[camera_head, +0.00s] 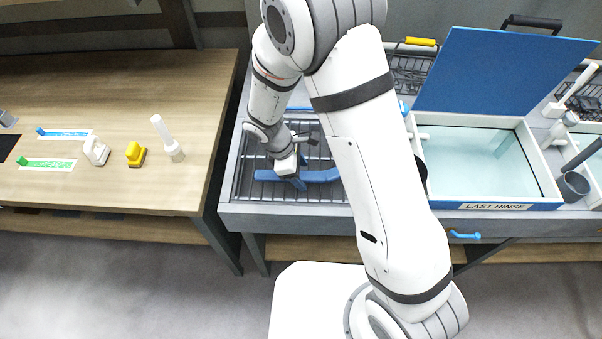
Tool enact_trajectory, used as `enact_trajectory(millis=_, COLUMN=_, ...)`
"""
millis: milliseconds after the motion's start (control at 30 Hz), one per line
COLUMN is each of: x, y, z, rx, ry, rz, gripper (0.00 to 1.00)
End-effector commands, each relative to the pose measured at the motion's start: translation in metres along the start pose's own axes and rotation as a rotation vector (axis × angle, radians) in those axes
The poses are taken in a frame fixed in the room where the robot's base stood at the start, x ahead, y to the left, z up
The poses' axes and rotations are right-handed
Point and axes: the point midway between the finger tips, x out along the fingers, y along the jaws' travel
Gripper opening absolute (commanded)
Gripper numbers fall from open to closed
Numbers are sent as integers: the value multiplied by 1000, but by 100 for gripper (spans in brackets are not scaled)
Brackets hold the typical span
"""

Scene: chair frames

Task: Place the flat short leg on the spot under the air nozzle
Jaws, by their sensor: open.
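A long blue piece (324,176), which looks like the flat short leg, lies across the dark wire rack (255,195) in the left bay of the grey bench. My gripper (295,180) is at the middle of this piece, pointing down, and hides part of it. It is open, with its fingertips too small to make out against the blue. I cannot tell whether they touch the piece. A dark fitting (308,139) shows just behind my gripper; I cannot tell if it is the air nozzle. My own arm covers the right part of the rack.
To the right stands a water basin (485,165) labelled LAST RINSE, with a raised blue lid (500,75). A wooden table (110,185) on the left carries a white brush (166,138), a yellow item (135,154) and a white item (96,151).

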Motion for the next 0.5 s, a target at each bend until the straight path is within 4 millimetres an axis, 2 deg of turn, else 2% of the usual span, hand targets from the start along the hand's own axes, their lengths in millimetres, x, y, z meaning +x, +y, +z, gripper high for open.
enact_trajectory(millis=67, x=0, y=0, z=0, rx=0, ry=0, rz=0, gripper=61)
enact_trajectory(millis=500, x=-1, y=0, z=0, rx=-1, ry=0, rz=0, gripper=25)
